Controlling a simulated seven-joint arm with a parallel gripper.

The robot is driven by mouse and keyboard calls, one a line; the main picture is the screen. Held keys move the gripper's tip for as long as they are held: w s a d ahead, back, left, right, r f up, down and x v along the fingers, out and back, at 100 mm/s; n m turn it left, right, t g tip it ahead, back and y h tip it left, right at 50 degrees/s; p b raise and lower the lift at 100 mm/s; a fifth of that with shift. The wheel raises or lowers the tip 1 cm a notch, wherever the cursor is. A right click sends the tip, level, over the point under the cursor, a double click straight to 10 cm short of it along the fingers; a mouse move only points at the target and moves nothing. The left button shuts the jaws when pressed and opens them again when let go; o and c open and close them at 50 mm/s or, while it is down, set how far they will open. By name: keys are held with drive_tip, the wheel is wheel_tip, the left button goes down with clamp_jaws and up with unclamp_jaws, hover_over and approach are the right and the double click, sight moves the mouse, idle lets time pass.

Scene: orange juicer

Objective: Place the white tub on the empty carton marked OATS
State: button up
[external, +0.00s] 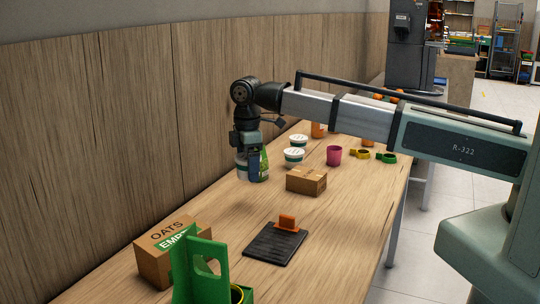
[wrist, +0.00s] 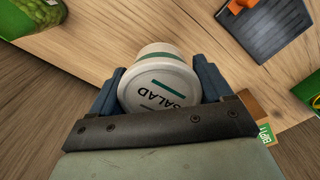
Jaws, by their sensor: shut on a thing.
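My gripper (external: 252,168) is shut on a white tub (wrist: 160,80) with a green band and SALAD on its lid. The tub sits between the two fingers in the wrist view; in the external view it is mostly hidden by my gripper. My gripper holds it above the table, beyond the carton. The brown carton marked OATS (external: 154,262), with a green EMPTY label, stands at the table's near left against the wall side. In the wrist view only a corner of the carton (wrist: 264,132) shows, behind my gripper at the lower right.
A green stand (external: 205,262) stands close to the carton's right. A black mat (external: 272,246) with an orange block lies right of them. A cardboard box (external: 306,182), two white tubs (external: 294,156) and a magenta cup (external: 334,155) stand farther back.

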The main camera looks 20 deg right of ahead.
drive_tip(key=s+a+r+n, duration=0.1)
drive_tip(key=s+a, duration=0.4)
drive_tip(key=s+a+r+n, duration=0.1)
drive_tip(key=s+a+r, duration=0.1)
drive_tip(key=s+a, duration=0.3)
drive_tip(key=s+a+r+n, duration=0.1)
drive_tip(key=s+a+r, duration=0.1)
drive_tip(key=s+a, duration=0.4)
drive_tip(key=shift+s+a+r, duration=0.1)
drive_tip(key=shift+r, duration=0.05)
wheel_tip(320, 180, up, 3)
hover_over(172, 233)
drive_tip(key=d, duration=0.1)
drive_tip(key=m, duration=0.4)
drive_tip(key=shift+a+f, duration=0.15)
drive_tip(key=shift+f, duration=1.4)
drive_tip(key=shift+a+f, duration=0.2)
drive_tip(key=shift+f, duration=1.3)
drive_tip(key=shift+a+f, duration=0.15)
drive_tip(key=shift+f, duration=1.4)
drive_tip(key=shift+f, duration=0.1)
drive_tip(key=o, duration=1.1)
drive_tip(key=shift+c, duration=0.2)
wheel_tip(172, 233, up, 12)
